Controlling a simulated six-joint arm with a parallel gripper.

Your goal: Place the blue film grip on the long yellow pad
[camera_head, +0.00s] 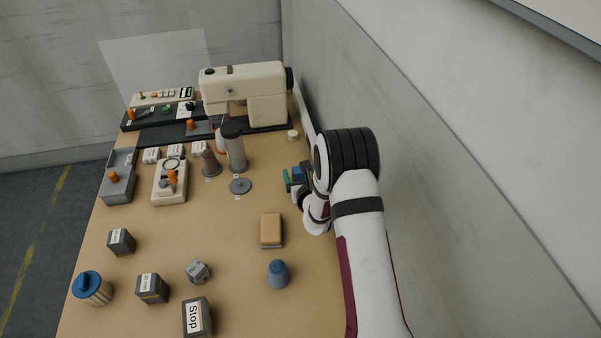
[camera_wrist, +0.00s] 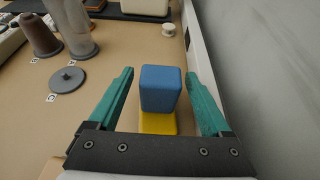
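The blue film grip (camera_wrist: 160,88) is a blue block in the wrist view. It appears to stand upright on the yellow pad (camera_wrist: 158,124), of which only the near part shows below it; any contact between them is hard to see. My gripper (camera_wrist: 164,92) is open, with one teal finger on each side of the blue block and a gap at both sides. In the head view my gripper (camera_head: 287,181) is at the right edge of the table by the wall, and a bit of the blue block (camera_head: 297,173) shows there. The yellow pad is hidden there by my arm.
The wall (camera_wrist: 260,80) runs close along the right. A grey disc (camera_wrist: 68,80) and grey spools (camera_head: 235,152) stand to the left. A sewing machine (camera_head: 268,92) stands at the back.

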